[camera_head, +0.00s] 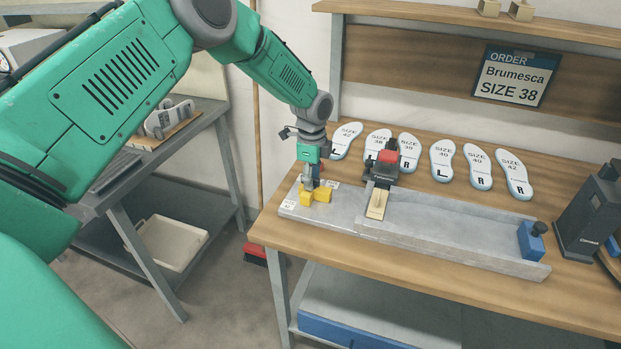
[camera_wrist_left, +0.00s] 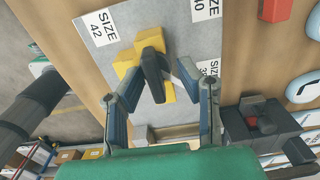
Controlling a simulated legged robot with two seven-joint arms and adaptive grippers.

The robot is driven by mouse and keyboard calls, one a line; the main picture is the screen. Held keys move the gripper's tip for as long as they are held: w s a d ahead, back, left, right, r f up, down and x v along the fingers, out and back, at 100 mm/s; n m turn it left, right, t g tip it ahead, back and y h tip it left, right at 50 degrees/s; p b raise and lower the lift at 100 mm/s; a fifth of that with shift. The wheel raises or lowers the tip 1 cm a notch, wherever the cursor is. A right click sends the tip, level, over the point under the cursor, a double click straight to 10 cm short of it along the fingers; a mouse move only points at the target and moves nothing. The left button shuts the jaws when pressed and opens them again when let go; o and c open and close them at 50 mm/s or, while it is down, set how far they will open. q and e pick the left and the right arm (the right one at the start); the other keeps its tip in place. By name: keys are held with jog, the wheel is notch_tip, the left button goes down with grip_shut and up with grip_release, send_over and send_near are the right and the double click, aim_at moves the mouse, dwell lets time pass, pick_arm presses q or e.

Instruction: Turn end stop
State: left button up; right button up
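The yellow end stop (camera_head: 322,194) sits at the left end of the grey metal fixture (camera_head: 450,230) on the workbench. In the left wrist view it is a yellow piece (camera_wrist_left: 126,62) with a black handle (camera_wrist_left: 153,76) on top, on a plate with size labels, one reading SIZE 42. My left gripper (camera_head: 312,182) points down over the end stop. In the wrist view its fingers (camera_wrist_left: 160,68) stand apart on either side of the black handle; I cannot tell whether they touch it. My right gripper is in neither view.
A black and red clamp device (camera_head: 383,170) stands on the fixture just right of my gripper. A blue block (camera_head: 530,240) is at the fixture's right end. Several insoles (camera_head: 442,160) lie along the bench's back. An order sign (camera_head: 515,76) reads Brumesca SIZE 38.

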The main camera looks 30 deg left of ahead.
pick_arm(q)
jog(key=shift+r, duration=0.15)
notch_tip(320, 180, up, 11)
jog(key=shift+r, duration=0.2)
dwell(0.3)
jog(key=shift+w+a, duration=0.1)
jog(key=shift+f, duration=0.1)
dwell(0.3)
